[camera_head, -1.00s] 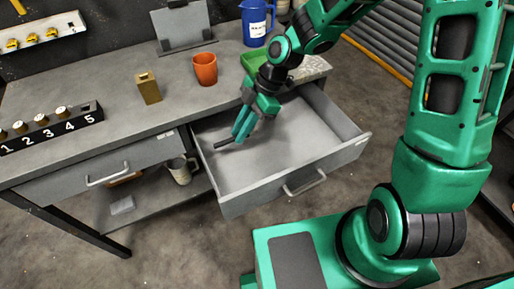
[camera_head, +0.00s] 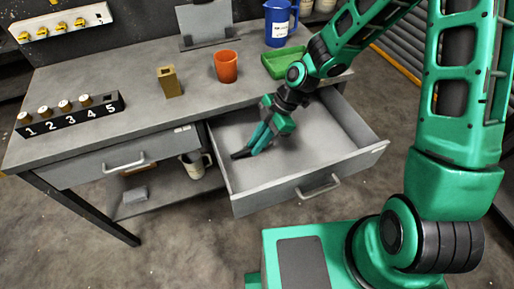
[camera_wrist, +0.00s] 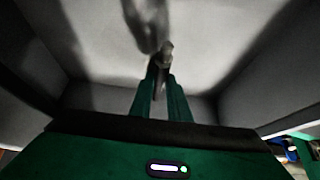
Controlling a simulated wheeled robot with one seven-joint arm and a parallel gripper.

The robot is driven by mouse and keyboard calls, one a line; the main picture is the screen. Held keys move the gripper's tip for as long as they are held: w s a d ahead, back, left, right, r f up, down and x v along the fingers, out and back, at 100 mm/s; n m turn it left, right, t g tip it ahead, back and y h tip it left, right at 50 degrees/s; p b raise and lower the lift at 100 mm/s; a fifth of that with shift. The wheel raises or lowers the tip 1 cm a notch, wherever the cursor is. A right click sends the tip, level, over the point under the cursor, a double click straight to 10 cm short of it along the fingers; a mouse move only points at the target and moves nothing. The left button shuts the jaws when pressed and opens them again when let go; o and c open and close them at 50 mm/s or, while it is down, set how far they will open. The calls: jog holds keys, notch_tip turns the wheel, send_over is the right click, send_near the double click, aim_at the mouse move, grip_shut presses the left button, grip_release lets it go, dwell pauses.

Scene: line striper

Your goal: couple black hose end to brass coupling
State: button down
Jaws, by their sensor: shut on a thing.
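My gripper (camera_head: 255,147) is inside the open drawer (camera_head: 295,180), pointing down and to the left. It is shut on a short black piece, which I take for the black hose end (camera_head: 241,155). The wrist view shows my gripper (camera_wrist: 159,85) with a dark, narrow piece (camera_wrist: 166,50) between the fingertips and a shadow beyond. Whether the piece touches the drawer floor I cannot tell. An upright brass-coloured block (camera_head: 170,82) stands on the bench to the left of the orange cup; I cannot tell whether it is the brass coupling.
The bench top (camera_head: 130,75) bears a numbered black rack (camera_head: 75,117) with several brass-topped pieces, an orange cup (camera_head: 226,66), a green tray (camera_head: 284,62) and a blue jug (camera_head: 280,22). Drawer walls surround my gripper. The drawer floor looks otherwise clear.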

jog(key=shift+f, duration=1.5)
jog(key=shift+f, duration=0.15)
jog(key=c, duration=1.7)
grip_release()
jog(key=shift+o, duration=0.2)
jog(key=v, duration=1)
jog(key=shift+w+d+r, duration=0.25)
jog(key=shift+w, duration=0.05)
